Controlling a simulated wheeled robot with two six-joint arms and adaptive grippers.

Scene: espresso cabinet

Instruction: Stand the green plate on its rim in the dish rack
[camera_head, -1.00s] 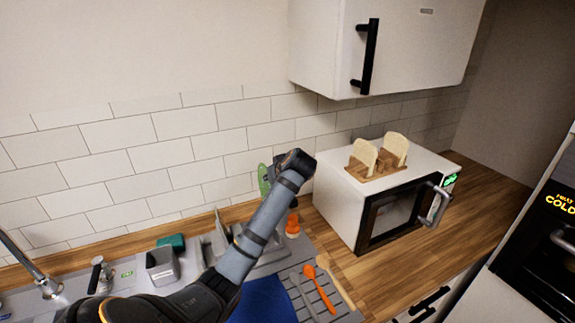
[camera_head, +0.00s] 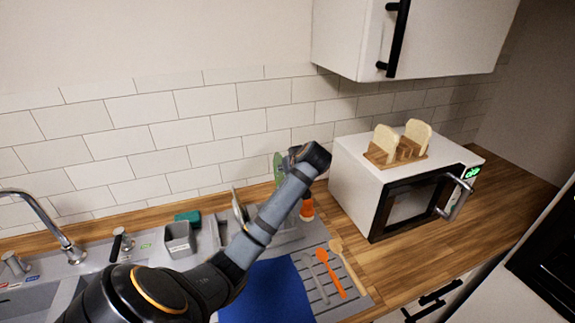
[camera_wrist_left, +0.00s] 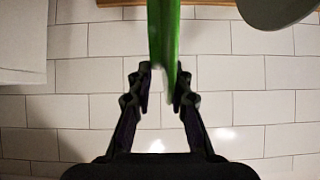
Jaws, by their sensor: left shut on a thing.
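The green plate (camera_wrist_left: 163,35) is edge-on between the fingers of my left gripper (camera_wrist_left: 162,88) in the left wrist view. The gripper is shut on it. In the head view a strip of the plate (camera_head: 278,166) shows beside the left gripper, above the counter near the tiled wall; my wrist and forearm hide much of the area below. The dish rack (camera_head: 222,232) is partly hidden behind my forearm, with a grey plate (camera_head: 238,206) standing in it. I cannot tell whether the green plate touches the rack. My right gripper is not in view.
An orange-capped bottle (camera_head: 307,209) stands just right of my forearm. A white microwave (camera_head: 358,175) with toast in a wooden holder is farther right. Spoons (camera_head: 328,274) and a blue cloth (camera_head: 266,291) lie in front. A grey bin (camera_head: 179,239) and faucet (camera_head: 45,225) are left.

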